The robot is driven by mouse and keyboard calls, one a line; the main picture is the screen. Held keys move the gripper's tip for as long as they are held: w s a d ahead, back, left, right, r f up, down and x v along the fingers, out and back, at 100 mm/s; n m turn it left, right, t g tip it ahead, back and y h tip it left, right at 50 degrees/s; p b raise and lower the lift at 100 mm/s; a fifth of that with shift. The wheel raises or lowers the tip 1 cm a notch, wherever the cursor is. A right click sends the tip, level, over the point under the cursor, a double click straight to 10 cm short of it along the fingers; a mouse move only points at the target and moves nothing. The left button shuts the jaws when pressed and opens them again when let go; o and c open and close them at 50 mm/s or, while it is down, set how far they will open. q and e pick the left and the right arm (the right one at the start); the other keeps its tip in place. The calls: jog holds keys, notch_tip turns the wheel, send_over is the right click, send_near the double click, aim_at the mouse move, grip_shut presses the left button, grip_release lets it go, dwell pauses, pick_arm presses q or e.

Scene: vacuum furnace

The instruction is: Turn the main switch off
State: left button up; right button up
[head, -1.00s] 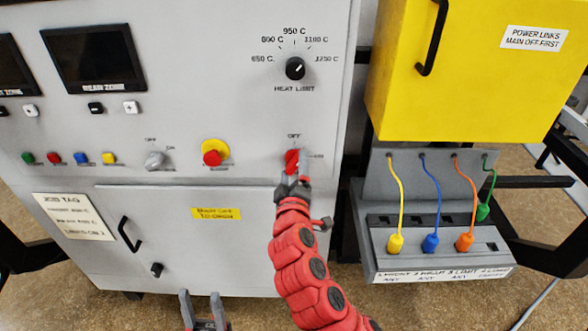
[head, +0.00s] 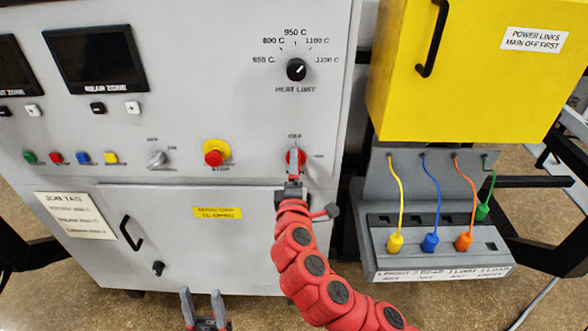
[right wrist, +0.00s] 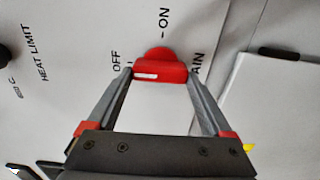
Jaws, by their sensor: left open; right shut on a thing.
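The main switch (head: 295,157) is a red handle on the lower right of the grey furnace panel, with OFF above it and ON to its right. My right gripper (head: 293,178) reaches it from below and hides its lower part. In the right wrist view the red handle (right wrist: 160,72) lies between the two fingertips (right wrist: 160,76), which are shut on its ends. The white mark on the handle lies at its OFF side. My left gripper (head: 202,297) is open and empty at the bottom, away from the panel.
A red and yellow stop button (head: 214,153) and a grey rotary switch (head: 156,160) are left of the main switch. The heat limit knob (head: 296,69) is above. A yellow cover box (head: 460,85) and a socket box with coloured plugs (head: 378,245) stand at right.

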jog(key=shift+f, duration=0.15)
jog(key=o, duration=1.1)
jog(key=shift+o, duration=0.2)
jog(key=shift+s, duration=0.1)
jog(key=s+p, duration=0.6)
jog(key=s, duration=1.1)
jog(key=shift+s, duration=0.2)
